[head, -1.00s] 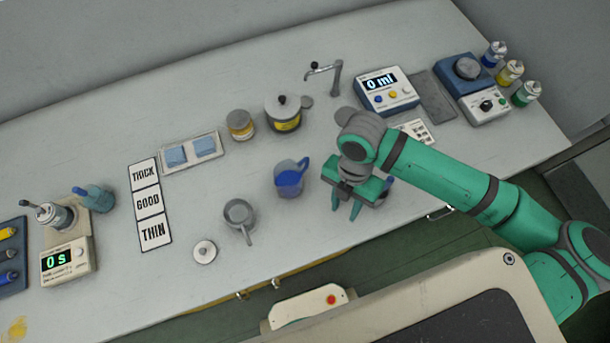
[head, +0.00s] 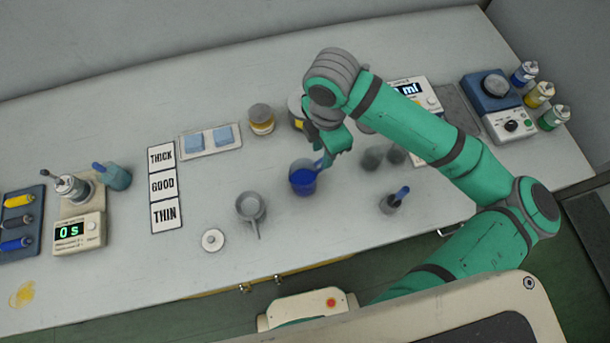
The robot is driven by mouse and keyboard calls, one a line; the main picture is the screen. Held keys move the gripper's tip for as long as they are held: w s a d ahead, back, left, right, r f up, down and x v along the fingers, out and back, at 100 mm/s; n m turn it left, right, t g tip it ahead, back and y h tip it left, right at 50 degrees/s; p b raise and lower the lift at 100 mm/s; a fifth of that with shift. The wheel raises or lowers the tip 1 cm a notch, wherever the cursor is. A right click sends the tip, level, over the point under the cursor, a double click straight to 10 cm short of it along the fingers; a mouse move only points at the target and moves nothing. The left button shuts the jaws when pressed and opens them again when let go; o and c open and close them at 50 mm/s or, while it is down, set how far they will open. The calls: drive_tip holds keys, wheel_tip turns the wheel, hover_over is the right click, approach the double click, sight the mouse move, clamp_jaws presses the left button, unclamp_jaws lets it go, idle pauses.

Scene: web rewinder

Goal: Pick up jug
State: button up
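The jug (head: 303,181) is a small clear vessel with blue contents, upright on the bench near the middle in the head view. Its blue handle (head: 319,164) is at its upper right. My gripper (head: 333,158) is right at the handle side of the jug, with its fingers pointing down. The fingers overlap the handle in the picture, and I cannot tell whether they touch it or how far apart they are.
A grey pan (head: 251,207) and a lid (head: 213,240) lie left of the jug. A small grey pot with a blue handle (head: 394,202) stands to the right, near grey cups (head: 372,158). My arm hides most of a yellow-labelled pot.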

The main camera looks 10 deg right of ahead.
sight(309, 175)
drive_tip(key=f, duration=0.8)
drive_tip(key=shift+w+d, duration=0.1)
drive_tip(key=shift+d, duration=0.3)
clamp_jaws()
